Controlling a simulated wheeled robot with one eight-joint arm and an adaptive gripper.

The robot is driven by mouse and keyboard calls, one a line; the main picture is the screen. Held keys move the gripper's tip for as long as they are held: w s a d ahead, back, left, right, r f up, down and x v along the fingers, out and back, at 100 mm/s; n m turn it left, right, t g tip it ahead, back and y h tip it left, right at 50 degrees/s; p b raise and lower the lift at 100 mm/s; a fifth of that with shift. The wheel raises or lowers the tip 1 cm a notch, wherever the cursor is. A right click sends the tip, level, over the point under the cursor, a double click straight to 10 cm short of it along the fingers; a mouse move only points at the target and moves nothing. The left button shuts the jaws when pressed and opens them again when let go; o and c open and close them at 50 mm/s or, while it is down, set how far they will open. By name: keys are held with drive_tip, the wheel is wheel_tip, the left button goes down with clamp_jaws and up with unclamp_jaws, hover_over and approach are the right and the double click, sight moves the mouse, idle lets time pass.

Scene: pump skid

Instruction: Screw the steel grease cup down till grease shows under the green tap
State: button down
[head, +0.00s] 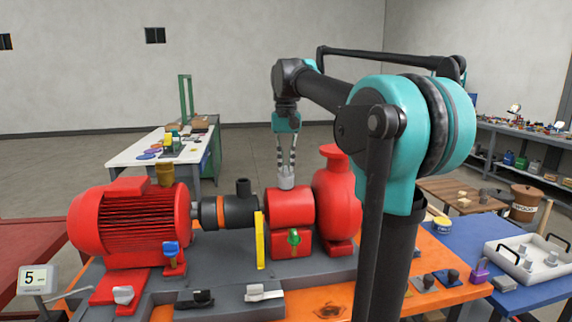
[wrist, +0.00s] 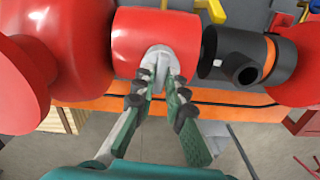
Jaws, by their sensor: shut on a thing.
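The steel grease cup (head: 286,184) sits upright on top of the red bearing housing (head: 290,208). My gripper (head: 286,174) comes down from above and is shut on the cup. In the wrist view the cup (wrist: 157,54) shows between the two fingertips (wrist: 160,76), on the red housing (wrist: 185,35). The fingers hide part of its sides. The green tap (head: 294,238) is on the front of the red block below the housing. The spot under the tap is too small to tell whether any grease is there.
A red motor (head: 130,222) with a brass-coloured cup (head: 164,174) stands left, a red pump casing (head: 336,205) right. A yellow upright strip (head: 260,240) stands close to the housing. A blue tap (head: 171,250) is further left. A display (head: 38,280) reads 5. A white tray (head: 530,258) lies right.

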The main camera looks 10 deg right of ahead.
sight(286, 167)
drive_tip(key=m, duration=0.5)
drive_tip(key=shift+m, duration=0.3)
idle(0.4)
drive_tip(key=c, duration=1.6)
unclamp_jaws()
drive_tip(key=shift+o, duration=0.2)
wheel_tip(286, 167, up, 12)
